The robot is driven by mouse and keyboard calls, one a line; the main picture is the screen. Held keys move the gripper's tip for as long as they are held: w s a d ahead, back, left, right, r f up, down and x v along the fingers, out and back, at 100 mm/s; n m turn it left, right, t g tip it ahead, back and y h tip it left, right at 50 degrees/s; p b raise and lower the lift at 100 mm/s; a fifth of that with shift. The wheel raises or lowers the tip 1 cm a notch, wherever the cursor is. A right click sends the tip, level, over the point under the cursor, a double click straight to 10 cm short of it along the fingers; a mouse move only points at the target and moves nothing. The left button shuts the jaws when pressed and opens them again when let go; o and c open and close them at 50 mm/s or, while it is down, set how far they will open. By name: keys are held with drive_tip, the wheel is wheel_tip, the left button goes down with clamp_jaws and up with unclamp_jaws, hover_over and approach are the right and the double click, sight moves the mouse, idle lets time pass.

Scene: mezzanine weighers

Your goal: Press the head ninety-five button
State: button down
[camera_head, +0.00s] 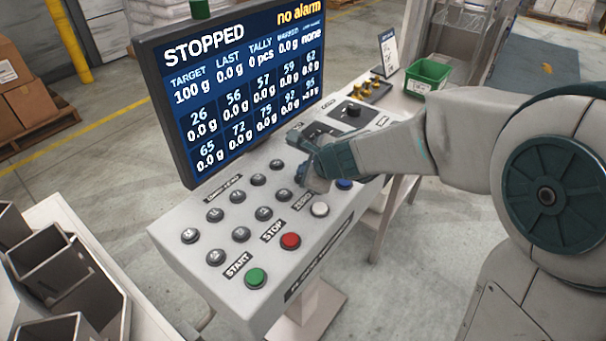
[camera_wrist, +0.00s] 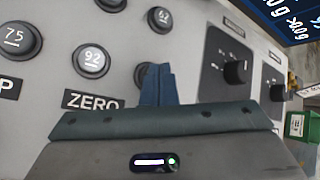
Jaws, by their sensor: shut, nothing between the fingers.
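In the wrist view the fingers of my gripper (camera_wrist: 157,80) are together and empty, over the button panel. A dark round button (camera_wrist: 139,75) shows only as a sliver at their left; its label is hidden, and its place beside 92 fits head ninety-five. I cannot tell whether the fingers touch it. The 92 button (camera_wrist: 92,60) is to its left and the 62 button (camera_wrist: 160,18) is above. In the head view my gripper (camera_head: 304,174) covers the right end of the button rows. The display (camera_head: 240,85) reads STOPPED and no alarm, with 95 in the lower right cell.
Green START (camera_head: 256,277), red STOP (camera_head: 290,240), a white button (camera_head: 320,209) and a blue button (camera_head: 344,184) line the console's front. A knob (camera_wrist: 235,72) is right of my fingers. A green bin (camera_head: 428,76) stands beyond. Metal hoppers (camera_head: 50,262) are at left.

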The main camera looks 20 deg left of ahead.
drive_tip(key=shift+r+p, duration=0.4)
drive_tip(key=shift+r, duration=0.25)
drive_tip(key=shift+r, duration=0.1)
wheel_tip(320, 180, up, 5)
drive_tip(key=p, duration=0.5)
idle(0.3)
drive_tip(key=s+d+r+n+g+h, duration=0.1)
drive_tip(key=s+d+n+h, duration=0.1)
drive_tip(key=s+d+n, duration=0.3)
drive_tip(key=s+d+r+n+h, duration=0.1)
drive_tip(key=s+d+n, duration=0.5)
drive_tip(key=d, duration=0.8)
drive_tip(key=s+d+r+n+g+h, duration=0.1)
drive_tip(key=s+d+n+h, duration=0.3)
drive_tip(key=s+d+n, duration=0.2)
drive_tip(key=s+d, duration=0.2)
drive_tip(key=d, duration=0.2)
drive_tip(key=shift+g, duration=0.3)
